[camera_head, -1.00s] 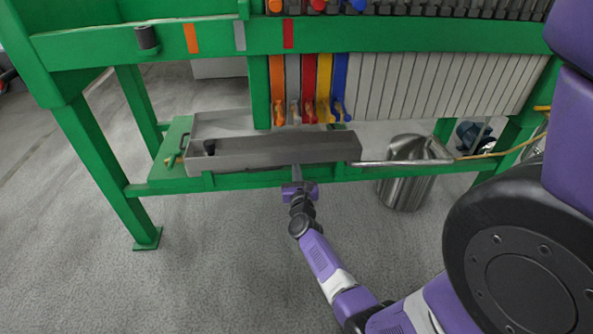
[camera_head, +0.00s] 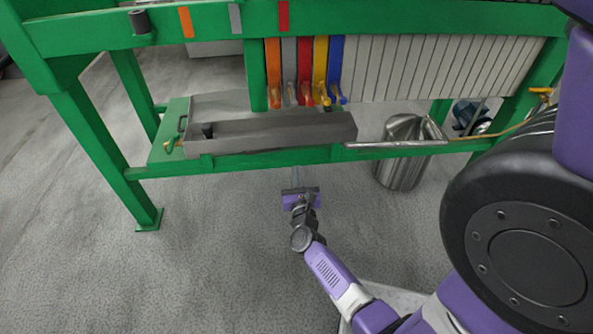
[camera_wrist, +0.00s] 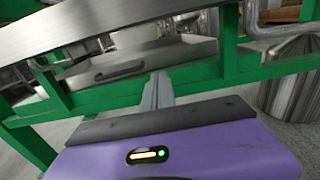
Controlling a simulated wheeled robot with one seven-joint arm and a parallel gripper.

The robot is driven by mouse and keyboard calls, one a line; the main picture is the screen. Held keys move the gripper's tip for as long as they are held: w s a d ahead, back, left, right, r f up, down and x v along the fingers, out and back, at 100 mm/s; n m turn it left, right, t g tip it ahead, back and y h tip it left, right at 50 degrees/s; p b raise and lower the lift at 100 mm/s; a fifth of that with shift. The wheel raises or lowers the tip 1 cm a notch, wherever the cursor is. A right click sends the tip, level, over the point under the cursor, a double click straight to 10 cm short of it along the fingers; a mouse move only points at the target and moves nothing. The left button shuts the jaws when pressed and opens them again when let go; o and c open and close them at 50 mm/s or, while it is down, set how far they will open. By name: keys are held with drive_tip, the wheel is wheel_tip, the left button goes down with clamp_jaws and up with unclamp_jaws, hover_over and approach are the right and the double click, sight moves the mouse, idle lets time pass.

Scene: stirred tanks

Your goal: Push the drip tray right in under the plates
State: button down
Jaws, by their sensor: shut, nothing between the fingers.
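The drip tray (camera_head: 280,133) is a long grey trough lying along the green lower rail (camera_head: 240,161), below the hanging plates (camera_head: 440,70). Its front wall is in full view and sits in front of the coloured plate handles (camera_head: 305,95). Its long grey wall crosses the top of the wrist view (camera_wrist: 110,28). My gripper (camera_head: 296,180) is below and in front of the rail, apart from the tray. In the wrist view its fingers (camera_wrist: 159,86) are together and empty, pointing at the rail.
A steel bucket (camera_head: 402,160) stands to the right under a metal pipe (camera_head: 395,144). A green leg (camera_head: 105,155) stands at the left. A grey panel with a dark handle (camera_wrist: 118,69) shows beyond the rail. The floor before the rail is clear.

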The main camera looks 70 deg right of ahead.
drive_tip(key=c, duration=2.1)
unclamp_jaws()
drive_tip(key=o, duration=0.3)
drive_tip(key=shift+a, duration=0.2)
drive_tip(key=shift+o, duration=1.1)
drive_tip(key=a+n+t+y, duration=0.3)
drive_tip(key=a+n+t, duration=0.1)
drive_tip(key=a+n, duration=0.8)
drive_tip(key=shift+a+r+t, duration=0.4)
drive_tip(key=shift+a, duration=0.8)
drive_tip(key=s+a+r+n+t+y, duration=0.2)
drive_tip(key=a+n+y, duration=0.1)
drive_tip(key=a+n, duration=0.4)
drive_tip(key=s+a+r+n+t+y, duration=0.1)
drive_tip(key=a+r+n+y, duration=0.1)
drive_tip(key=a+n, duration=0.5)
drive_tip(key=s+a+r+n+y, duration=0.4)
drive_tip(key=s+a+r+n, duration=0.1)
drive_tip(key=n, duration=0.6)
drive_tip(key=s+a+r+n+y, duration=0.4)
drive_tip(key=a+r+n, duration=0.3)
drive_tip(key=a+n, duration=0.3)
drive_tip(key=s+n, duration=0.1)
drive_tip(key=n, duration=0.1)
drive_tip(key=shift+s+r+n+y, duration=0.25)
drive_tip(key=shift+s+n+y, duration=0.05)
